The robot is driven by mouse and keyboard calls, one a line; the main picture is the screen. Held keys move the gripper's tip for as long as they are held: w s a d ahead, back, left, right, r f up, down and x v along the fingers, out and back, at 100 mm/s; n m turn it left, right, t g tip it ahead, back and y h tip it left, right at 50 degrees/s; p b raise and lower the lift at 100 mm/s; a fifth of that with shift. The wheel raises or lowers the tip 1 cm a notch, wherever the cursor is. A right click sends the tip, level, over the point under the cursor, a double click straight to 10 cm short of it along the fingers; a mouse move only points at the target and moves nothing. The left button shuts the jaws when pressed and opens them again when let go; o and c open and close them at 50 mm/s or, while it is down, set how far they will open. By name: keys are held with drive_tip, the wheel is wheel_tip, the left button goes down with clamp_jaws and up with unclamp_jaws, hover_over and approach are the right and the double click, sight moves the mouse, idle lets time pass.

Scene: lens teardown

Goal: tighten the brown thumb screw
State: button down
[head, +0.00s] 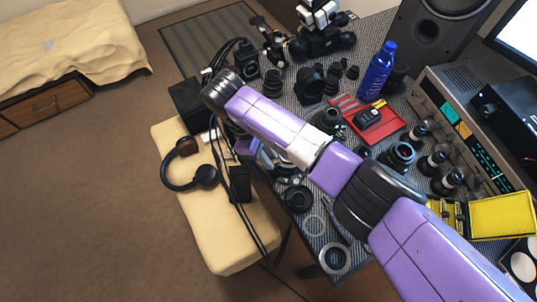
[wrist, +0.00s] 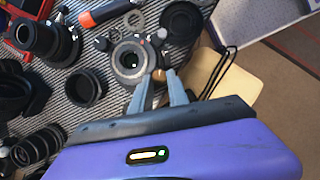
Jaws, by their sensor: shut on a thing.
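The brown thumb screw (wrist: 158,74) is a small brown piece between my fingertips in the wrist view. It sits at the near right side of a dark ring-shaped lens part (wrist: 130,62) with a pale metal rim and several small knobs around it. My gripper (wrist: 159,77) is shut on the brown thumb screw, with one grey finger on each side. The fingers cover much of the screw, so its turn and depth cannot be told. In the head view my arm hides most of this spot.
In the wrist view, a black ring (wrist: 182,21), an orange-handled tool (wrist: 105,12) and black lens barrels (wrist: 84,88) lie close around the part. The table edge and a cream bench (head: 240,240) are nearby. A blue bottle (head: 377,72) and a red tray (head: 390,130) stand farther back.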

idle(0.4)
drive_tip(key=c, duration=1.3)
unclamp_jaws()
drive_tip(key=shift+o, duration=0.2)
